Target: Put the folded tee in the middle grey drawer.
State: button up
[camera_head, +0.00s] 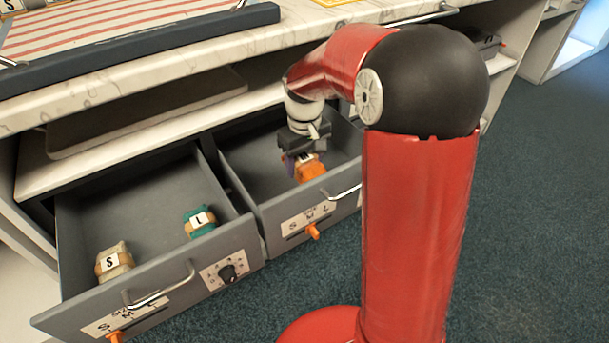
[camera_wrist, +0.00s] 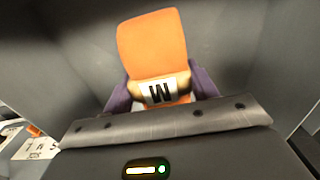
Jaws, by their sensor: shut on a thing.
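The folded tee (camera_head: 311,171) is orange with a white letter label. In the wrist view the tee (camera_wrist: 152,45) is upright in front of the palm, between purple fingers. My gripper (camera_head: 301,158) is shut on it, reaching down into the right-hand of two open grey drawers (camera_head: 236,187). This drawer looks like the middle one, but my arm hides what lies to its right. The tee is inside the drawer's outline, near its front panel. Whether it touches the floor I cannot tell. The finger pads (camera_wrist: 200,82) are partly hidden behind the palm.
The left grey drawer (camera_head: 130,215) is open and holds a beige tee (camera_head: 114,262) marked S and a teal tee (camera_head: 200,221) marked L. Both drawers have metal handles and orange sliders. A marble counter (camera_head: 150,72) overhangs them. My gripper is close to the drawer walls.

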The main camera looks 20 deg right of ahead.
jog(key=shift+f, duration=2.25)
jog(key=shift+b, duration=0.3)
jog(key=shift+f, duration=0.2)
jog(key=o, duration=1.1)
jog(key=shift+c, duration=0.2)
